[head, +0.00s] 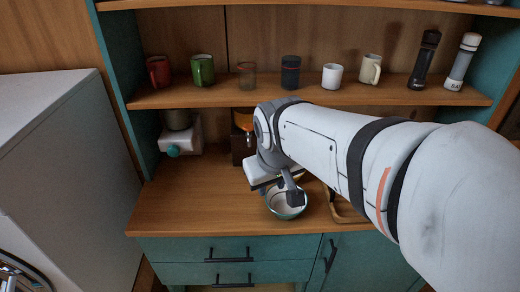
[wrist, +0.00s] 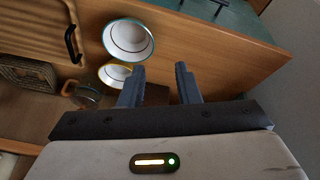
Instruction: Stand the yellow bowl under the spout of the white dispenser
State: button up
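The yellow bowl (wrist: 115,75), white inside with a yellow rim, stands on the counter in the wrist view, beside the left fingertip. In the head view my arm hides nearly all of it. A white bowl with a teal rim (head: 287,202) stands nearer the counter's front edge; it also shows in the wrist view (wrist: 128,38). The white dispenser (head: 190,138), with a teal knob, stands at the back left of the counter; its spout is not clear. My gripper (wrist: 160,84) is open above the counter, its fingers apart with nothing between them.
A wooden tray (head: 341,208) lies right of the bowls. A dark box (head: 240,150) stands behind my gripper. A shelf (head: 215,96) with several mugs and tumblers hangs over the back. The counter's front left (head: 190,205) is clear.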

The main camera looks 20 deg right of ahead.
jog(key=w+d+f+n+b, duration=0.1)
jog(key=w+d+f+b, duration=0.2)
jog(key=w+f, duration=0.3)
jog(key=w+d+f+n+t+h+b, duration=0.1)
jog(key=w+d+f+b, duration=0.2)
jog(key=w, duration=0.6)
jog(key=w+d+f+h+b, duration=0.1)
jog(key=w+d+f+b, duration=0.2)
jog(key=w+f+b, duration=0.4)
jog(key=shift+w+f+n, duration=0.15)
jog(key=shift+f+n, duration=0.05)
jog(key=shift+f, duration=0.45)
jog(key=shift+w+f+n, duration=0.15)
jog(key=shift+f+n, duration=0.05)
jog(key=shift+f, duration=0.4)
grip_shut()
